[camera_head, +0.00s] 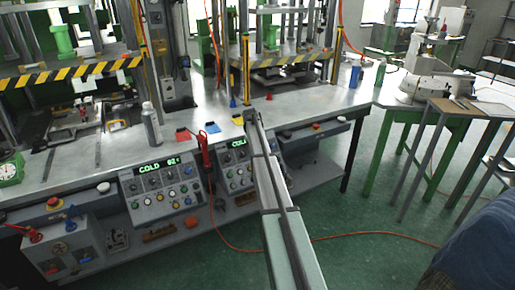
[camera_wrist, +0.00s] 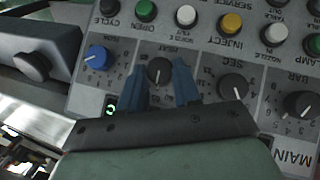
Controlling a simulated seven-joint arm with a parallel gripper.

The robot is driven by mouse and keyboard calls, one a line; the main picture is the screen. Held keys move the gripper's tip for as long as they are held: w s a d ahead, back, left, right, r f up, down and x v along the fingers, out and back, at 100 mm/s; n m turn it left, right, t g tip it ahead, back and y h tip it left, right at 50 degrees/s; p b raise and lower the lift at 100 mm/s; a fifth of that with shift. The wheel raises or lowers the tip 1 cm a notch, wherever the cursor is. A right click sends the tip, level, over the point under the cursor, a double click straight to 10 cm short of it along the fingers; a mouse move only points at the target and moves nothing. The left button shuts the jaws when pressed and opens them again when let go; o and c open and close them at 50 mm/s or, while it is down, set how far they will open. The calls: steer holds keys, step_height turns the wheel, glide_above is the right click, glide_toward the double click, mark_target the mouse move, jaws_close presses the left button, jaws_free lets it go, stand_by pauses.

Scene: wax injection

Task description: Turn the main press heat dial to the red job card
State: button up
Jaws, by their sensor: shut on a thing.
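My gripper (camera_wrist: 166,82) has its two blue fingers on either side of a small black dial (camera_wrist: 159,70) with a white pointer, and is shut on it. The label above this dial looks like "HEAT" but is small and blurred. "MAIN" is printed on the same grey panel (camera_wrist: 200,55) at the right of the wrist view. The red card (camera_head: 183,134) lies on the bench top in the head view; its writing is too small to read. In the head view my arm covers part of the right-hand control panel (camera_head: 236,176), and the fingertips are hidden there.
A blue dial (camera_wrist: 97,57) and other black dials (camera_wrist: 233,87) flank the held one, with coloured buttons (camera_wrist: 231,23) along the panel. A blue card (camera_head: 212,128) and a yellow card (camera_head: 238,120) lie on the bench. A red-handled tool (camera_head: 204,148) hangs between the panels.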

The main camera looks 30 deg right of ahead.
steer(key=shift+s, duration=0.15)
steer(key=o, duration=1.1)
steer(key=shift+c, duration=0.2)
steer(key=v, duration=1.3)
steer(key=shift+r, duration=0.4)
